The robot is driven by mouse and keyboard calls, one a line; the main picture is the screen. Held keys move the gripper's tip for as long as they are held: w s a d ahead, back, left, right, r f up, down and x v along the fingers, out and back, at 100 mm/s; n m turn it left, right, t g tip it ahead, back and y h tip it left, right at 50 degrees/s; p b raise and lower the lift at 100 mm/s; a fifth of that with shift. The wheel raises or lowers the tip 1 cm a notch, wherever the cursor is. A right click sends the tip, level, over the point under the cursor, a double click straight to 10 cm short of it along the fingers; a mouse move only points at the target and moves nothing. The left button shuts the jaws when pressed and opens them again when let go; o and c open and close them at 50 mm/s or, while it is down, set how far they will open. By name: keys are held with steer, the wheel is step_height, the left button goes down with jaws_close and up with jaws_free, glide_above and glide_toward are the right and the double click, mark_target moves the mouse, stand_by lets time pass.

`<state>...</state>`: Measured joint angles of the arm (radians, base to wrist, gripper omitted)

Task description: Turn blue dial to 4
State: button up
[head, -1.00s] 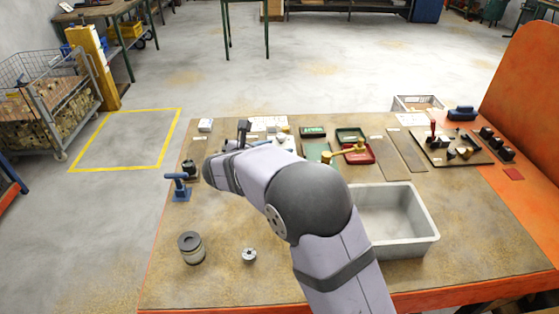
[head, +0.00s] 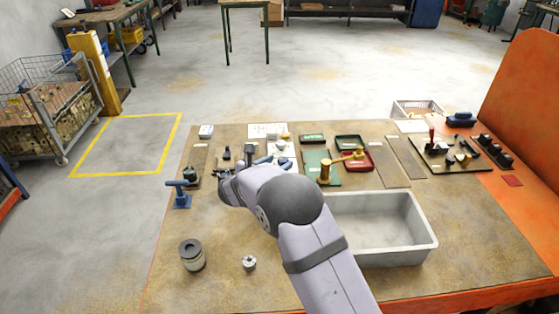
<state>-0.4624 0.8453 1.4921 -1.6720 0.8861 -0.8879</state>
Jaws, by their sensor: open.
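I cannot make out a blue dial with readable numbers in the head view. A small blue part (head: 263,160) shows just behind my wrist, near white sheets at the back of the bench, partly hidden by my arm. My gripper (head: 226,173) is open, small and partly hidden at the far end of my arm, low over the left back part of the bench. It is left of and nearer than the small blue part. No held object is visible.
A blue T-handled stand (head: 181,195) is close left of my gripper. A dark-lidded pot (head: 192,254) and small metal part (head: 249,262) stand in front. A grey tray (head: 425,240) is right of my arm.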

steer(key=shift+x, duration=0.95)
steer(key=c, duration=1)
steer(key=shift+w+a+r+m+g+h+p, duration=0.1)
steer(key=shift+a+r+m+g+h+p, duration=0.05)
steer(key=shift+m+g+h+p, duration=0.2)
steer(key=shift+c, duration=0.2)
steer(key=shift+w+a+m+g+h, duration=0.15)
steer(key=shift+m+g+h, duration=0.3)
steer(key=shift+m+h, duration=0.3)
steer(key=shift+w+m+g+h+b, duration=0.15)
steer(key=shift+m+g+h+b, duration=0.3)
steer(key=shift+m, duration=0.25)
steer(key=shift+w+r+g+h, duration=0.1)
steer(key=shift+g+h, duration=0.15)
steer(key=shift+h, duration=0.1)
steer(key=shift+a+m+g+b, duration=0.1)
steer(key=shift+m+g+b, duration=0.2)
steer(key=shift+m+b, duration=0.35)
